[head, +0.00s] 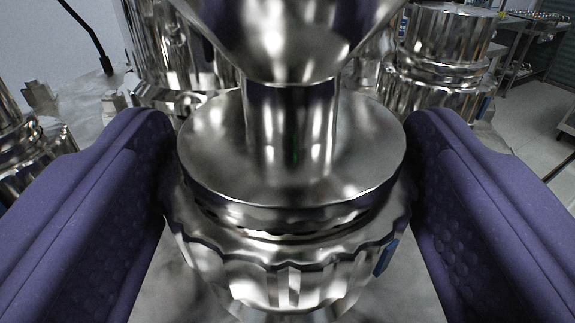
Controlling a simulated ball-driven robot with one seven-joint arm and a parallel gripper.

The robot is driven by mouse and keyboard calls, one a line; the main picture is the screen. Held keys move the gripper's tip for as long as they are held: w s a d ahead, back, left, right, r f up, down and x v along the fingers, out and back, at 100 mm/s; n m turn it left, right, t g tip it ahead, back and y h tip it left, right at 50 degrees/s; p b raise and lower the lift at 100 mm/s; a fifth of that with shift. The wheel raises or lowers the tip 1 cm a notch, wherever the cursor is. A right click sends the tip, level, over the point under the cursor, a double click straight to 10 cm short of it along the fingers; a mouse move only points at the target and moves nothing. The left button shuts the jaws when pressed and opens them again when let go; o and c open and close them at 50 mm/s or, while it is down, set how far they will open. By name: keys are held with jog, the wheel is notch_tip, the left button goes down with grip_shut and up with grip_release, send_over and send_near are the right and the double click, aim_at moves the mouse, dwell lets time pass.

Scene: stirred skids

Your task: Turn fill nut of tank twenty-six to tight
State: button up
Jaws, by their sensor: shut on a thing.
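A shiny steel fill nut (270,285) with a scalloped rim fills the lower middle of the head view. A round steel flange (215,150) sits above it, with a narrow neck (290,130) rising to a wide funnel-like part (285,35). My gripper (290,215) has purple padded fingers, one on each side, shut on the nut. A small blue mark (386,258) shows on the nut's right side. The nut's underside and any tank number are hidden, so I cannot tell which tank this is.
Other steel fittings stand close behind, at back left (180,50) and back right (440,55), with another at the left edge (25,150). A thin black rod (90,35) rises at upper left. A bench (525,35) and open floor lie at far right.

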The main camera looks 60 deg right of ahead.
jog(key=m+g+p, duration=0.1)
jog(key=g+h+p, duration=0.1)
jog(key=shift+w+r+m+g, duration=0.2)
jog(key=shift+r+m+g, duration=0.1)
jog(key=shift+m, duration=0.1)
jog(key=shift+f+m+g, duration=0.2)
jog(key=shift+m+g, duration=0.2)
jog(key=shift+g, duration=0.2)
jog(key=o, duration=1)
jog(key=shift+a, duration=0.1)
jog(key=shift+f, duration=0.1)
jog(key=shift+a, duration=0.1)
jog(key=p+v, duration=0.1)
jog(key=v, duration=0.6)
jog(key=shift+a+f, duration=0.15)
jog(key=shift+a, duration=0.15)
